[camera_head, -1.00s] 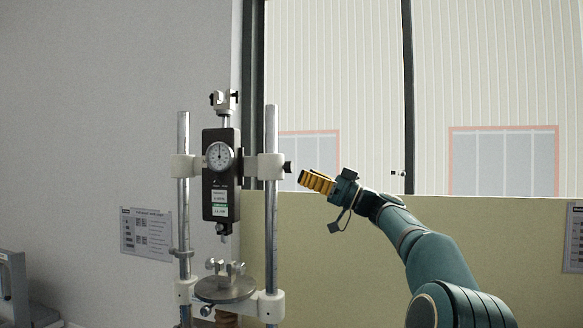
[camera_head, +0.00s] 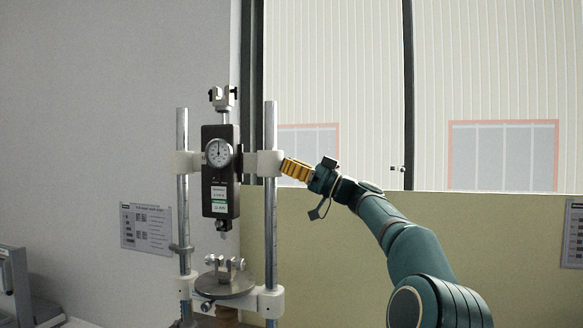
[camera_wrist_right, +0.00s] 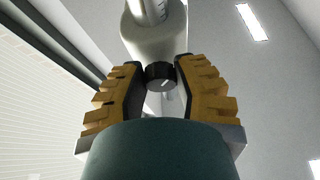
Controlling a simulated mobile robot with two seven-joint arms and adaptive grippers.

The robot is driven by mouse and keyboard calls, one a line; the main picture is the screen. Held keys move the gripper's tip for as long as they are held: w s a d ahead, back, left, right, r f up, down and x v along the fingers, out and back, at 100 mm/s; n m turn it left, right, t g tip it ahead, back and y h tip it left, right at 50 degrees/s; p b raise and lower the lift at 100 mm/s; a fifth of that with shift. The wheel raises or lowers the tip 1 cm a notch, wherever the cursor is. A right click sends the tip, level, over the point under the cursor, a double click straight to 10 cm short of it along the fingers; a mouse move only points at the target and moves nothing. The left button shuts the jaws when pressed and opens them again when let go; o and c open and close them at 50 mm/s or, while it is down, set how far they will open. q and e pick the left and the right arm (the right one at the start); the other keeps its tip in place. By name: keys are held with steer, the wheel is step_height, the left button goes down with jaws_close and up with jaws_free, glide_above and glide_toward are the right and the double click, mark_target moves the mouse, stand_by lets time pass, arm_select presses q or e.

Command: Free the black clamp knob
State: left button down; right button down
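The black clamp knob (camera_wrist_right: 161,76) sits at the end of the white clamp block in the right wrist view. It lies between the tips of my right gripper's two yellow-and-black fingers (camera_wrist_right: 157,82). A gap shows on at least the left side of the knob, and the fingers look open around it. In the head view my right gripper (camera_head: 284,167) meets the right end of the white clamp block (camera_head: 266,163) and hides the knob. The clamp block joins the right steel post (camera_head: 271,215) to the black dial gauge tester (camera_head: 219,180). My left gripper is not in view.
A round metal plate (camera_head: 224,284) with small fixtures sits low between the two posts. The left post (camera_head: 183,215) stands beside the tester. A printed sheet (camera_head: 146,228) hangs on the wall. Free room lies right of the stand, around my right arm.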

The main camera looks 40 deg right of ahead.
steer(key=n+g+y+p, duration=0.1)
steer(key=n, duration=0.1)
steer(key=shift+r+n, duration=0.1)
steer(key=shift+n, duration=0.3)
steer(key=shift+d+n+y, duration=0.1)
steer(key=shift+n+y, duration=0.4)
steer(key=shift+n, duration=0.4)
steer(key=c, duration=0.7)
jaws_free()
steer(key=shift+o, duration=0.2)
steer(key=v, duration=1.2)
steer(key=shift+d, duration=0.1)
